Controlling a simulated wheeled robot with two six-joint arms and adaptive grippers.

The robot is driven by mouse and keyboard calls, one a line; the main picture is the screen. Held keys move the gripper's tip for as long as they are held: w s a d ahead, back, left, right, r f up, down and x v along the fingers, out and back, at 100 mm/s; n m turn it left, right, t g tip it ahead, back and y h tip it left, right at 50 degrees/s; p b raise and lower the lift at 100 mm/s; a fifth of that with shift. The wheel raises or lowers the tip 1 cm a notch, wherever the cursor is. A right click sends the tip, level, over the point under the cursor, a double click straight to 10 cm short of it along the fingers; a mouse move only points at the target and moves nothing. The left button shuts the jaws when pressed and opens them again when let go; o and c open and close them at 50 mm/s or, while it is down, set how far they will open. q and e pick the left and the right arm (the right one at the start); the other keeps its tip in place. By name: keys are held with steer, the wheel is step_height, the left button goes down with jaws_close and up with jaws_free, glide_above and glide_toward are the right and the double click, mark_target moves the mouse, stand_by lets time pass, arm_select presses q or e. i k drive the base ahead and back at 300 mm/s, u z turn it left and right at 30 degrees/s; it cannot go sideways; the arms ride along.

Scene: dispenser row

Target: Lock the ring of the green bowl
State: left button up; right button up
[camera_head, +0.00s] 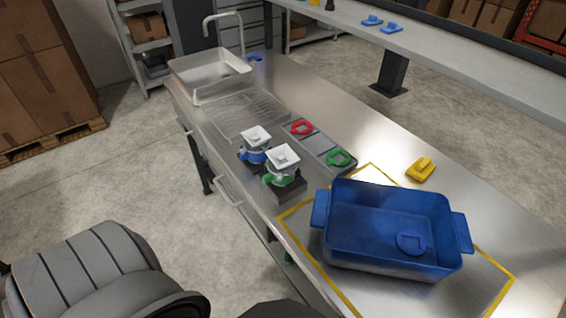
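A unit with a white square top (283,156) stands on a dark block (288,193) near the counter's front edge, left of the blue bin. A green bowl part (284,179) shows beneath its white top. Its ring is too small to make out, so I cannot tell how it is turned. Another green piece with a ring-like shape (340,158) lies on a grey tray behind and to the right of the unit. Neither of my grippers is in view.
A similar unit with blue parts (253,156) stands just left of the green one. A red piece (301,128) lies on the tray. A blue bin (345,188) holds a blue piece (411,242). A yellow piece (421,170) lies behind the bin. A sink (208,68) is at the far left.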

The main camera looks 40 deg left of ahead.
mark_target(279, 176)
steer(key=z, duration=1.2)
steer(key=k, duration=1.1)
steer(key=u, duration=1.65)
steer(key=i, duration=0.5)
